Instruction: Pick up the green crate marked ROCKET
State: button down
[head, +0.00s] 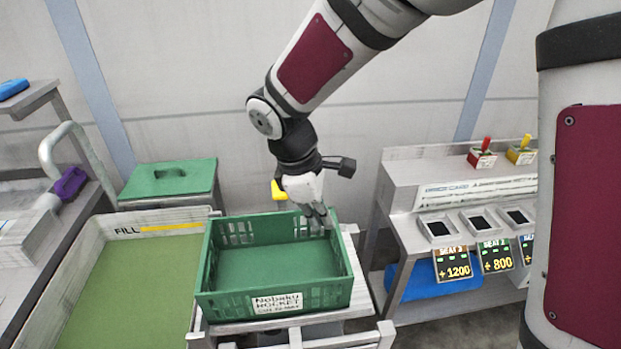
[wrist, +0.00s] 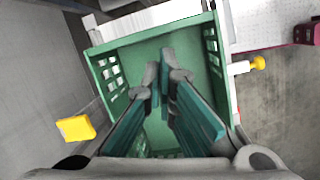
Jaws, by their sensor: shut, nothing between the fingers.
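The green crate (head: 225,307) stands upright and empty on a light stand in the head view. Its front label (head: 277,303) reads "Nobaku ROCKET". My gripper (head: 321,221) is at the crate's far side, right of its middle, pointing down by the far rim. In the wrist view the crate (wrist: 148,40) lies below my gripper (wrist: 166,72), whose fingers are together with nothing between them. Whether the fingertips touch the crate I cannot tell.
Left of the crate is a bin marked FILL (head: 127,231) with a green bottom. A green lidded box (head: 170,180) stands behind it. At right is a bench (head: 405,185) with several scale displays and a blue object (head: 430,288) beneath.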

jog(key=a+f+n, duration=0.3)
jog(key=a+f, duration=0.1)
jog(key=f, duration=0.1)
jog(key=p, duration=0.3)
send_near(333, 275)
jog(key=shift+g, duration=0.3)
jog(key=a+f, duration=0.1)
jog(key=f, duration=0.2)
jog(key=a+f, duration=0.1)
jog(key=shift+w+a+f, duration=0.1)
jog(key=shift+a+f, duration=0.25)
jog(key=d, duration=0.2)
jog(key=shift+d+r, duration=0.25)
jog(key=shift+d, duration=0.05)
jog(key=shift+w+d+f+p, duration=0.1)
jog(key=shift+w+d+p, duration=0.1)
jog(key=shift+d+p, duration=0.35)
jog(key=shift+d, duration=0.1)
jog(key=shift+d, duration=0.1)
